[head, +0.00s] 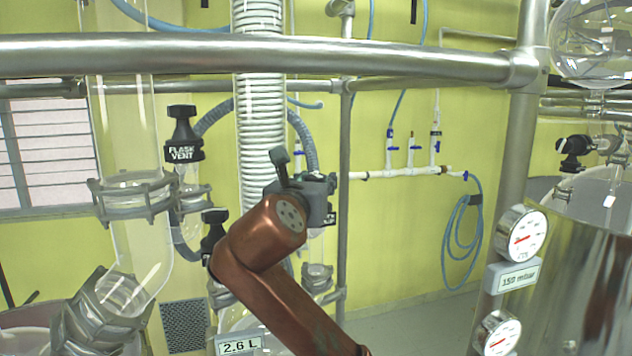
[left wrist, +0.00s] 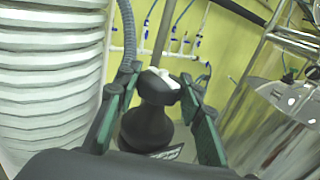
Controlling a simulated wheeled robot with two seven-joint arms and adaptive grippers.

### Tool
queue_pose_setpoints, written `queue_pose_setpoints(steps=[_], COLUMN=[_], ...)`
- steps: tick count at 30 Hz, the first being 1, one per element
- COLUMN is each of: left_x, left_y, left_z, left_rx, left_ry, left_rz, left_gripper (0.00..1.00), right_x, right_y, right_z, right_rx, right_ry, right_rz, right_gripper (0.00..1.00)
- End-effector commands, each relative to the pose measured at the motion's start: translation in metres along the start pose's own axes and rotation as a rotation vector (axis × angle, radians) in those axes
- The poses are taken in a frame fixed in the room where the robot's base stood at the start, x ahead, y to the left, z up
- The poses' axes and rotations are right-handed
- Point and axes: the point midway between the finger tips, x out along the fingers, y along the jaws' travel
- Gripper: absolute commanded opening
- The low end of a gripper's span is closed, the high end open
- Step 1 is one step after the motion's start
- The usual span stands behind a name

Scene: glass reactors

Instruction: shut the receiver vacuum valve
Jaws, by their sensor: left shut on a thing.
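My left gripper (head: 318,186) is at the centre of the head view, in front of a valve on the glassware, and its body hides most of that valve. In the left wrist view the fingers of my left gripper (left wrist: 158,84) stand on either side of a black valve knob (left wrist: 155,118), shut on it. A white-lettered label (left wrist: 168,152) shows below the knob, too small and covered to read, so I cannot confirm from it which valve this is. My right gripper is not in view.
A black valve labelled FLASK VENT (head: 183,152) stands to the left, with another black knob (head: 213,222) lower down. A white ribbed column (head: 258,110) rises behind my gripper. A steel rail (head: 400,56) crosses above. Gauges (head: 521,235) sit at right.

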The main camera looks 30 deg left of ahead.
Motion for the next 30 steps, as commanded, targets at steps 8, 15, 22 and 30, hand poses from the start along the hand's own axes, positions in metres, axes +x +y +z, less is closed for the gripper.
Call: queue_pose_setpoints(steps=[8, 15, 22, 30], left_x=[0.0002, 0.0004, 0.0006, 0.0], left_y=[-0.0003, -0.0004, -0.0022, -0.0001], left_z=[-0.0002, -0.0003, -0.0005, 0.0004], left_rx=[0.001, 0.001, 0.006, 0.001], left_ry=[0.001, 0.001, 0.002, 0.0], left_rz=[0.001, 0.015, 0.235, 0.362], left_gripper=[0.48, 0.48, 0.48, 0.48], right_x=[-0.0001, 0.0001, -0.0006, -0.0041], right_y=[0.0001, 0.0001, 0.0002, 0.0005], right_z=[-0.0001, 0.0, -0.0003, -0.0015], right_rx=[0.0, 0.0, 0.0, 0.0], right_ry=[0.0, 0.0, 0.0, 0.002], right_rz=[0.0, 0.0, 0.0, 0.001], right_gripper=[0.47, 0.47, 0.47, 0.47])
